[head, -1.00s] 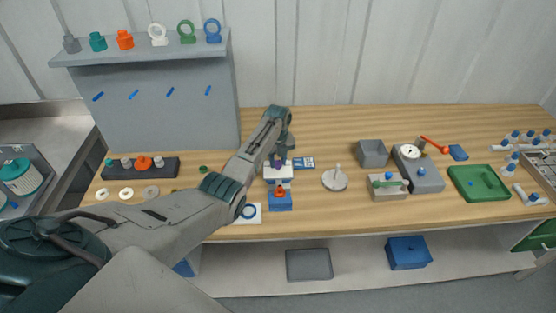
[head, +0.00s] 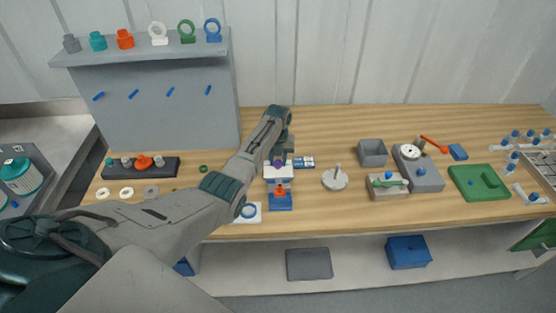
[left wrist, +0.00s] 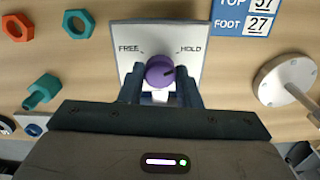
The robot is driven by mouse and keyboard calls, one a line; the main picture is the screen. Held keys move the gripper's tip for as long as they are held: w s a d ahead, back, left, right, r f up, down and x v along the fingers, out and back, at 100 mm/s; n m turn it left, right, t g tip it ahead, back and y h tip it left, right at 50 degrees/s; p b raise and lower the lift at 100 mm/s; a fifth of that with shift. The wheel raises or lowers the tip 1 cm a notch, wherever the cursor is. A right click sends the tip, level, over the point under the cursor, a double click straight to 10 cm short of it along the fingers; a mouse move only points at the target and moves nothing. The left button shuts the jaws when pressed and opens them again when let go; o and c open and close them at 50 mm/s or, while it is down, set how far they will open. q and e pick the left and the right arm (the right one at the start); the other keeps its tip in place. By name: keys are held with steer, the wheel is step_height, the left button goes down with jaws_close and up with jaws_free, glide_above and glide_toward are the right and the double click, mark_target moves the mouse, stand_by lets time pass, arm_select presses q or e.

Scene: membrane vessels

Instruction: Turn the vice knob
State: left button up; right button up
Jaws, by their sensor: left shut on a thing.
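The purple vice knob (left wrist: 159,71) is on a white plate (left wrist: 128,38) marked FREE at left and HOLD at right in the left wrist view. Its dark mark points right, slightly up, toward the HOLD side. My left gripper (left wrist: 161,86) is shut on the knob, one dark finger on each side. In the head view my left gripper (head: 280,153) reaches down over the white and blue vice (head: 281,202). An orange part (head: 280,190) sits at the front of the vice. My right gripper is not in view.
A blue card (head: 304,162) lies beside the vice. A pale disc with a post (head: 335,179) stands to the right, with a grey bin (head: 372,152) beyond. An orange nut (left wrist: 17,27) and teal pieces lie at left in the left wrist view.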

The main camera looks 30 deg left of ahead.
mark_target(278, 162)
arm_select(q)
steer(key=shift+w+r, duration=0.1)
steer(key=shift+r, duration=0.1)
steer(key=o, duration=1)
steer(key=shift+c, duration=0.2)
steer(key=shift+f, duration=0.1)
step_height(278, 162, up, 11)
steer(key=b, duration=0.3)
steer(key=shift+f, duration=0.1)
